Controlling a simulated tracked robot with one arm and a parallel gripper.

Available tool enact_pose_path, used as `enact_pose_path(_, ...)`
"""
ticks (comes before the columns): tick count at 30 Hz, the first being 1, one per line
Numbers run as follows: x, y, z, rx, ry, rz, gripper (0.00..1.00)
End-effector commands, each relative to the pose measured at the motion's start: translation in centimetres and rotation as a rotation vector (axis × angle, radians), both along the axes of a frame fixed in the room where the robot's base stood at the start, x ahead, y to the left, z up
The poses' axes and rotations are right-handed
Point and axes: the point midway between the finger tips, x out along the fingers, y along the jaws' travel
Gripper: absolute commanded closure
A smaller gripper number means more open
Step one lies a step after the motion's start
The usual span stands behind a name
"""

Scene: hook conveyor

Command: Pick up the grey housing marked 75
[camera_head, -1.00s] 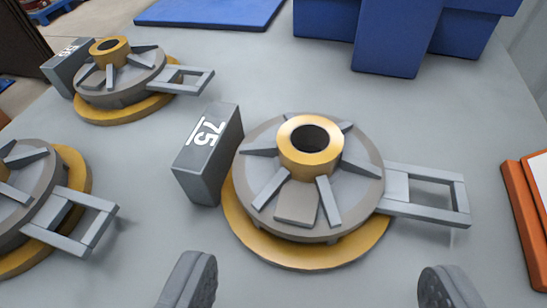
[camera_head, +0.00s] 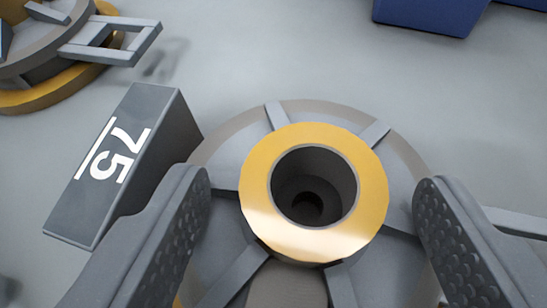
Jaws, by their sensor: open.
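The grey housing marked 75 (camera_head: 225,171) lies on the grey surface, with a raised yellow-rimmed hub (camera_head: 262,227) around a dark bore. Its grey block with the white 75 (camera_head: 110,165) stands at its left side. My gripper (camera_head: 312,205) is open and empty. Its two fingers are on either side of the hub, left and right, with a gap to the hub on each side. I cannot tell how high the fingertips are above the housing. The housing's lower part and most of its right handle are out of frame or behind the fingers.
Another grey housing on a yellow base (camera_head: 40,95), with a frame-like handle (camera_head: 112,42), lies at the upper left. A blue object (camera_head: 430,15) stands at the top right. The grey surface between them is clear.

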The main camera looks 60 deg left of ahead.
Motion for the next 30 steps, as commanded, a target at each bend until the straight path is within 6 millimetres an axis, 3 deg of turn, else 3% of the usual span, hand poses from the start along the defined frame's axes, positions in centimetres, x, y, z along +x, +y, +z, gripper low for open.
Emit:
enact_pose_path(4, 0.0, -0.1, 0.1, 0.000, 0.000, -0.001, 0.36)
enact_pose_path(5, 0.0, -0.1, 0.1, 0.000, 0.000, -0.001, 0.41)
enact_pose_path(11, 0.0, -0.1, 0.1, -0.001, 0.000, -0.002, 0.97)
enact_pose_path(20, -0.1, -0.1, 0.5, -0.002, -0.002, -0.003, 0.99)
enact_pose_path(30, -0.1, -0.3, 6.0, -0.007, -0.005, -0.005, 0.99)
